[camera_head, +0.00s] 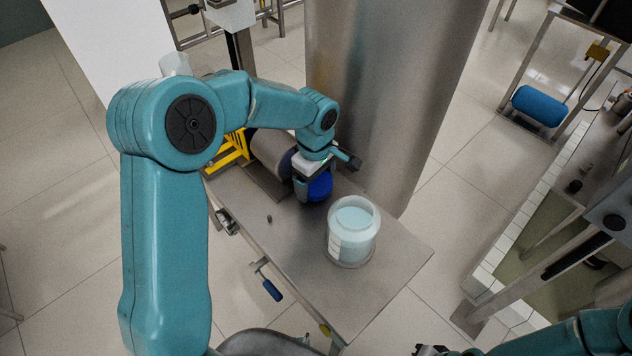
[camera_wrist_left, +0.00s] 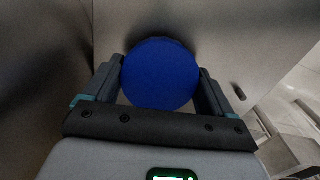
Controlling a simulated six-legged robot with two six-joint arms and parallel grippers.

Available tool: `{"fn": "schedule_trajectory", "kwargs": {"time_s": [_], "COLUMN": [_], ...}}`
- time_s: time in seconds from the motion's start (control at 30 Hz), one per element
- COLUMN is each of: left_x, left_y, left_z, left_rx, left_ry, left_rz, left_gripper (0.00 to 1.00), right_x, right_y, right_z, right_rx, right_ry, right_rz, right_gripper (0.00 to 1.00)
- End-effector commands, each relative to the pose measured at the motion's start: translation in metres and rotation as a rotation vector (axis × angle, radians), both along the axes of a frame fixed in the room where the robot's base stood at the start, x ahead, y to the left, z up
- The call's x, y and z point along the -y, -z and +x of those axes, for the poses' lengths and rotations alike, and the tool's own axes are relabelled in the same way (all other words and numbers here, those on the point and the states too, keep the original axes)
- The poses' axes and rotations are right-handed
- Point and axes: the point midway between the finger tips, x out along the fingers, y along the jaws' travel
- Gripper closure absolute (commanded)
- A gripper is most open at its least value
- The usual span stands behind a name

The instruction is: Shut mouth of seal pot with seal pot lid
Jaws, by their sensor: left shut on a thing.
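The seal pot (camera_head: 352,232) is a clear, upright pot holding pale blue liquid, standing on the metal table. Its mouth faces up and is uncovered. The seal pot lid (camera_head: 320,186) is a round blue disc behind and left of the pot, apart from it. My left gripper (camera_head: 308,180) is shut on the lid. In the left wrist view the lid (camera_wrist_left: 160,74) sits between the two fingers of my left gripper (camera_wrist_left: 162,80). I cannot tell whether the lid touches the table. My right gripper (camera_head: 430,350) shows only as a dark bit at the bottom edge.
The metal table (camera_head: 300,255) has free room left of and in front of the pot. A large steel column (camera_head: 390,90) stands close behind. A grey motor-like cylinder (camera_head: 270,150) and a yellow guard (camera_head: 232,150) lie left of the lid. A small dark knob (camera_head: 269,218) sits on the tabletop.

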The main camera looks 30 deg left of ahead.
Motion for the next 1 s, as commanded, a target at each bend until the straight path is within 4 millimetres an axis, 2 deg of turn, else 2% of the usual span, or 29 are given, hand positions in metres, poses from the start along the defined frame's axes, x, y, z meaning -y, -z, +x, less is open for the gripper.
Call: {"fn": "schedule_trajectory", "kwargs": {"time_s": [0.2, 0.63, 1.0], "left_x": [0.002, 0.002, 0.008], "left_y": [-0.013, -0.017, -0.055], "left_z": [0.000, -0.001, -0.002], "left_rx": [0.002, 0.001, 0.002], "left_ry": [0.000, 0.000, 0.000], "left_rz": [0.000, 0.000, 0.000], "left_gripper": [0.52, 0.52, 0.52], "right_x": [0.000, 0.000, 0.000], "right_y": [-0.007, -0.009, -0.031], "right_z": [0.000, 0.000, 0.000], "right_rx": [0.000, 0.000, 0.000], "right_ry": [0.000, 0.000, 0.000], "right_rz": [0.000, 0.000, 0.000], "right_gripper": [1.00, 1.00, 1.00]}}
